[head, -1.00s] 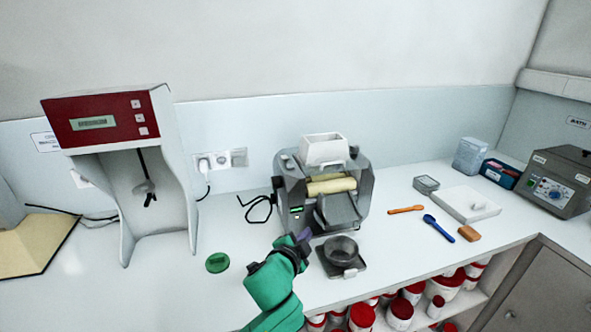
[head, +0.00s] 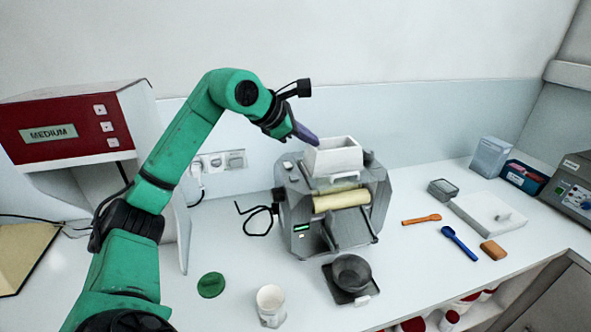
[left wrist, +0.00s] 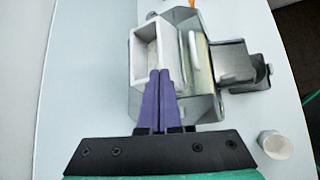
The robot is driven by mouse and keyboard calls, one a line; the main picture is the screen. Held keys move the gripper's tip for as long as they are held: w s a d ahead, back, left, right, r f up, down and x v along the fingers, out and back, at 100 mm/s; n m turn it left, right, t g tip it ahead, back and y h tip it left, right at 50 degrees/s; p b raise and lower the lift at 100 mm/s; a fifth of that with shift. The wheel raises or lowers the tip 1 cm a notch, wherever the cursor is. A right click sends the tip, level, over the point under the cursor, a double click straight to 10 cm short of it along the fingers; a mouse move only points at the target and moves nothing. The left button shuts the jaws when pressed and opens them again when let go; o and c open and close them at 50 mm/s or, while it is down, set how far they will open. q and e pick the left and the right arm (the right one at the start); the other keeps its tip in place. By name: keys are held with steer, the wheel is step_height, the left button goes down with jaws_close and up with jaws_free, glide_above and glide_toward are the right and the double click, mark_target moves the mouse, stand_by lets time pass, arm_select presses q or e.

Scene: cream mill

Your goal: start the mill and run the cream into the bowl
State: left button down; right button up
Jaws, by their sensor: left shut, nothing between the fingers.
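The grey mill (head: 300,240) stands on the bench with pale rollers (head: 341,199) and a lit green display. Its white hopper (head: 335,158) sits on top; the hopper also shows in the left wrist view (left wrist: 134,60). Whether cream lies inside is unclear. The dark bowl (head: 352,270) stands on a dark plate in front of the mill's apron (head: 350,230). My left gripper (head: 307,138) is shut and empty, its purple fingers by the hopper's left upper edge; in the left wrist view its tips (left wrist: 160,73) overlap the hopper rim. Contact cannot be told. My right gripper is not in view.
A white cup (head: 270,304) and a green disc (head: 211,285) are at the front left. An orange spatula (head: 422,220), a blue spoon (head: 459,243) and a white slab (head: 480,219) lie right. A red-fronted device (head: 75,128) stands left, partly behind my arm.

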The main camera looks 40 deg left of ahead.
arm_select(q)
steer(key=y, duration=0.2)
glide_above(294, 177)
steer(key=s, duration=0.1)
steer(key=shift+s+a+r+n+g, duration=0.1)
steer(key=shift+a+r+n+g, duration=0.2)
steer(key=shift+r+g, duration=0.1)
steer(key=shift+d, duration=0.1)
step_height(294, 177, down, 9)
steer(key=b, duration=0.8)
steer(key=shift+b, duration=0.35)
steer(key=shift+r, duration=0.1)
stand_by(0.6)
steer(key=shift+f+b, duration=0.3)
steer(key=shift+f, duration=0.1)
